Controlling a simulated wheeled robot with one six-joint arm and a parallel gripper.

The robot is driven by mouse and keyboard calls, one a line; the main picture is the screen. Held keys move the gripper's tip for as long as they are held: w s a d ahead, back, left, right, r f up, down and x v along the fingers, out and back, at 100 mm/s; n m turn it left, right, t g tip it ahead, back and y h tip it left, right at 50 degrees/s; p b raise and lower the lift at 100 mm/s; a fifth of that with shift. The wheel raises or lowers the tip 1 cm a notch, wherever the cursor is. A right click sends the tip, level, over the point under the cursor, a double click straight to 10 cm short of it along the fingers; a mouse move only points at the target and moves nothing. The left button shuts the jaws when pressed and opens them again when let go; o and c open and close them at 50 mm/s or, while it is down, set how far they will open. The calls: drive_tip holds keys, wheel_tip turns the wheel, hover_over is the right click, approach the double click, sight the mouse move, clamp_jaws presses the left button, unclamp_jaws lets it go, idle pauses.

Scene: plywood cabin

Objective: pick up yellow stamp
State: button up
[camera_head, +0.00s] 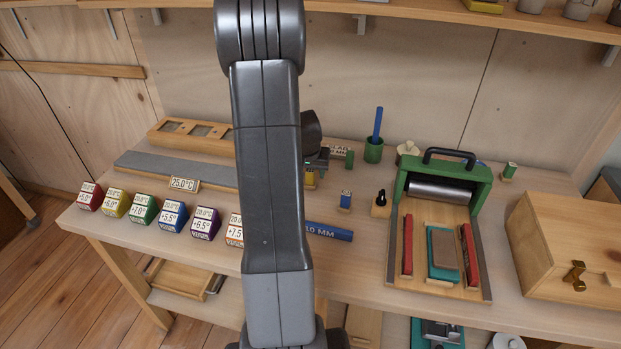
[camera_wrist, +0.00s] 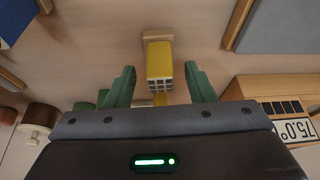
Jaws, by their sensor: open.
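The yellow stamp (camera_wrist: 160,62) is between the two green fingers of my gripper (camera_wrist: 160,80) in the wrist view. It is a small yellow block with a dark grid on one end, on a wooden piece. My gripper is open, with a gap on both sides of the stamp. In the head view a bit of the yellow stamp (camera_head: 310,180) shows beside my arm, under my gripper (camera_head: 316,160). My arm hides much of the bench there.
A blue stamp (camera_head: 345,199), a green cup (camera_head: 373,151) with a blue pen and a green roller press (camera_head: 440,185) stand to the right. A row of coloured blocks (camera_head: 173,217) lines the front left. A blue tube (camera_head: 328,231) lies near the front edge.

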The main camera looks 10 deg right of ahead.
drive_tip(key=shift+x, duration=0.95)
drive_tip(key=c, duration=0.9)
wheel_tip(320, 180, up, 10)
drive_tip(key=shift+r, duration=0.1)
